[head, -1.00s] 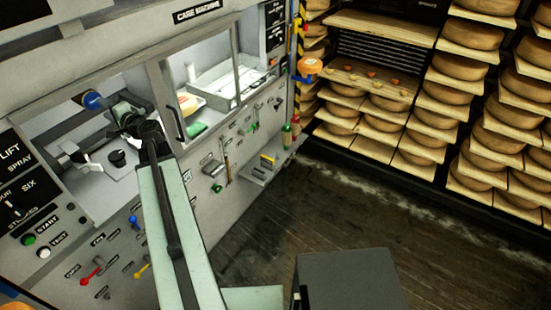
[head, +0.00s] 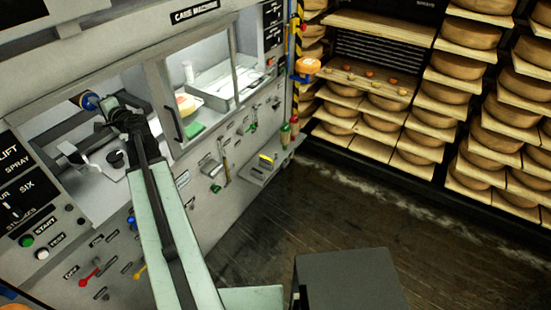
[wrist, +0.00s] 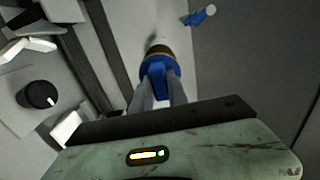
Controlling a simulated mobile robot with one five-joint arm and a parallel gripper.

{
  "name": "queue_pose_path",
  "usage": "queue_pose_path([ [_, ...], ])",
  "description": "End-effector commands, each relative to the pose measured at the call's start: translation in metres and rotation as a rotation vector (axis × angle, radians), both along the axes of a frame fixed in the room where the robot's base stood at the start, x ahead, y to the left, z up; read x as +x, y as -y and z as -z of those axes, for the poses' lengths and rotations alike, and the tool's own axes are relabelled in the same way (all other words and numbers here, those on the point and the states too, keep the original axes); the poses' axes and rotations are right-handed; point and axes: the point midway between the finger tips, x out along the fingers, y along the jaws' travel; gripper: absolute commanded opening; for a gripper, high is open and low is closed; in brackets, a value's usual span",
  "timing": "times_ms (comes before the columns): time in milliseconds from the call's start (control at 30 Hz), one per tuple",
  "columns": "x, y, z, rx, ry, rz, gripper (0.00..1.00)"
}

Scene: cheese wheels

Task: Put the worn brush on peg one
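My gripper (head: 98,106) reaches into the left opening of the care machine. Its two grey fingers (wrist: 160,98) are closed on the narrow blue part of a brush (wrist: 160,66). The brush has a wide blue collar and a brown and pale end pointing away from me. The brush (head: 87,100) also shows in the head view at the left of my gripper, near the back of the opening. I cannot tell its wear from here. No peg marked one can be made out in either view.
A black knob (head: 115,158) and a white lever (head: 70,150) sit in the opening below my gripper. They lie left in the wrist view. A dark rail (wrist: 100,50) runs close left of the brush. The window frame (head: 160,100) stands to the right.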

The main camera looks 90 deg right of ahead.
Motion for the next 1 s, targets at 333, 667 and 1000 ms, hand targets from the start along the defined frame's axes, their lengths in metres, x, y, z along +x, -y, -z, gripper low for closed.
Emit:
queue_pose_path([
  [333,-0.003,-0.003,0.000,0.000,0.000,-0.001,0.00],
  [667,-0.012,-0.010,0.000,0.000,0.000,-0.002,0.00],
  [1000,-0.021,-0.017,0.000,0.000,0.000,-0.002,0.00],
])
